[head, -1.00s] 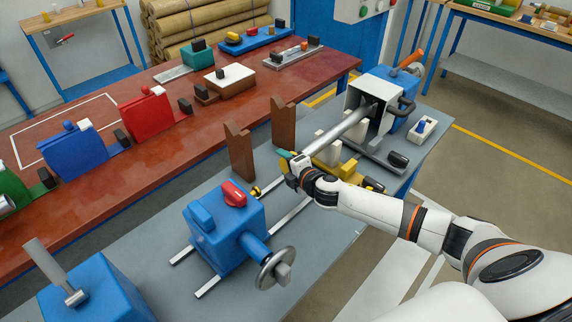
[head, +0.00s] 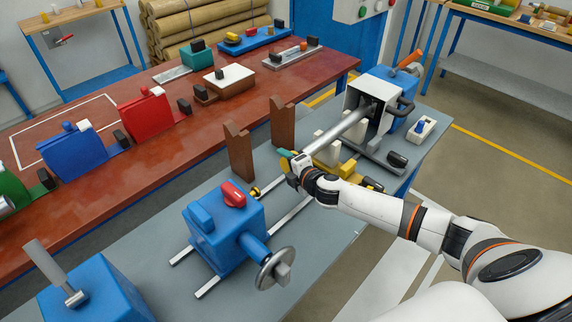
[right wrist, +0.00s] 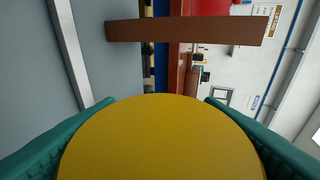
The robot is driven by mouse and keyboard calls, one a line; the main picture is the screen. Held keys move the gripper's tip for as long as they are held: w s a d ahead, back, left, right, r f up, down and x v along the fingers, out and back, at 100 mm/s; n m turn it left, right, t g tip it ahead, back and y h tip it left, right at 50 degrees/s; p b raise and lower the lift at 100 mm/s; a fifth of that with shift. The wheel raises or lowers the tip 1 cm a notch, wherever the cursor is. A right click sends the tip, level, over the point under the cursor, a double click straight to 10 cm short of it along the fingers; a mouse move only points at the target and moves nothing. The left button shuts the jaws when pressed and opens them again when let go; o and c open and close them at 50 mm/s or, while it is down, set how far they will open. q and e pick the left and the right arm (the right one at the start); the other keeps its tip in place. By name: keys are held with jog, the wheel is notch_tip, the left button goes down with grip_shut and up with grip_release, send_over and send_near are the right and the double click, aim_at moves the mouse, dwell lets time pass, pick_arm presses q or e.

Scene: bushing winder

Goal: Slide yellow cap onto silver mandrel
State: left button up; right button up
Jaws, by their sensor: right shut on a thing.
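The yellow cap (right wrist: 160,140) fills the lower middle of the right wrist view as a large round face between the teal fingers of my right gripper. My right gripper (head: 287,158) is shut on it; the fingers and wrist hide most of the cap in the head view. The silver mandrel (head: 343,133) is a long bar slanting down from the white-faced blue headstock (head: 368,102) to my right gripper. Its near end is at the gripper, and I cannot tell whether the cap touches it. My left gripper is out of view.
Two brown upright posts (head: 239,152) stand beside the mandrel. A blue tailstock with a handwheel (head: 228,235) sits on rails in front. Yellow and white blocks (head: 330,152) lie beneath the mandrel. The red table (head: 180,150) lies beyond. The grey bench is clear at lower right of the tailstock.

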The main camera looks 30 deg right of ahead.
jog(key=shift+w+d, duration=0.2)
jog(key=shift+d, duration=0.3)
jog(key=shift+w+d, duration=0.15)
jog(key=shift+d, duration=0.35)
jog(key=shift+d, duration=0.15)
jog(key=shift+w+d, duration=0.1)
jog(key=shift+d, duration=0.15)
dwell(0.5)
jog(key=shift+w+d+r, duration=0.1)
jog(key=shift+w+d, duration=0.1)
jog(key=shift+d, duration=0.3)
jog(key=o, duration=1.2)
